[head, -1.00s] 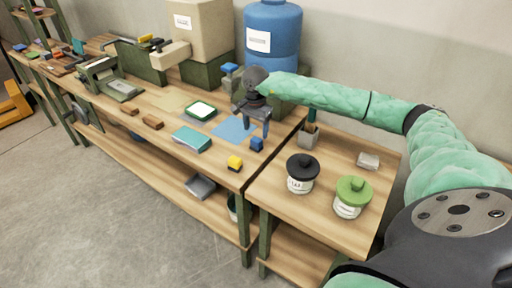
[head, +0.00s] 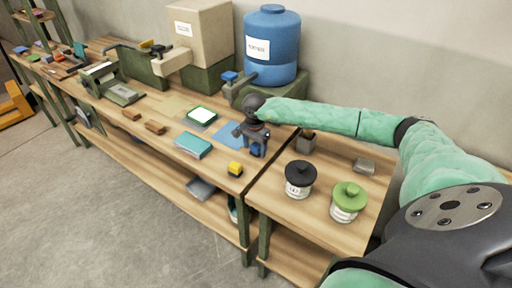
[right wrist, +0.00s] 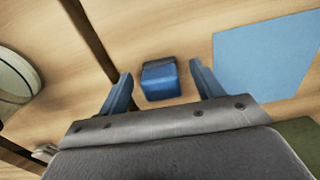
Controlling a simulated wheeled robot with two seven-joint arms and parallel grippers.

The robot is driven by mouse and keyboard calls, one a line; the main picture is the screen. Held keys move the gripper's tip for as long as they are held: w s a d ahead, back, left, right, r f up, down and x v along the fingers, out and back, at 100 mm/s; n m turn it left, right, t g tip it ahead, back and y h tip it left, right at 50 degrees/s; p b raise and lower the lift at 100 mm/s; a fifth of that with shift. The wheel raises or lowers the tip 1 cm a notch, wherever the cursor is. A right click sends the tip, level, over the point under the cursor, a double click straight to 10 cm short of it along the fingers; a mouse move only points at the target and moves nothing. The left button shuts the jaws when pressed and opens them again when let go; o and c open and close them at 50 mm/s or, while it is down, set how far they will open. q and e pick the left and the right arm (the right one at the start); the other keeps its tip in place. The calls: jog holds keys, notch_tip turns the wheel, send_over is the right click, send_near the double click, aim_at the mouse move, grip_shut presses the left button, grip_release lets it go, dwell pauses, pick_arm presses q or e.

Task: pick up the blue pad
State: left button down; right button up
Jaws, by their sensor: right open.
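The blue pad appears to be the small blue block with a darker top edge (head: 257,149), near the front right corner of the long workbench. In the right wrist view the blue block (right wrist: 160,80) lies between the two fingers, with a gap on each side. My right gripper (head: 251,147) is open and empty, just over and around the block. In the head view its fingers partly hide the block. A flat blue sheet (head: 229,134) lies beside it; it also shows at the right of the right wrist view (right wrist: 268,58). My left gripper is not in view.
A yellow block (head: 235,169) sits near the bench's front edge, and a teal book-like item (head: 193,145) lies left of it.

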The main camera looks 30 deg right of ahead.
aim_at(255, 146)
jog(key=shift+f, duration=0.35)
jog(key=c, duration=1.1)
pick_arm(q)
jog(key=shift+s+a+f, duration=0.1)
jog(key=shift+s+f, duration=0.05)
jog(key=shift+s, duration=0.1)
pick_arm(e)
jog(key=shift+o, duration=0.2)
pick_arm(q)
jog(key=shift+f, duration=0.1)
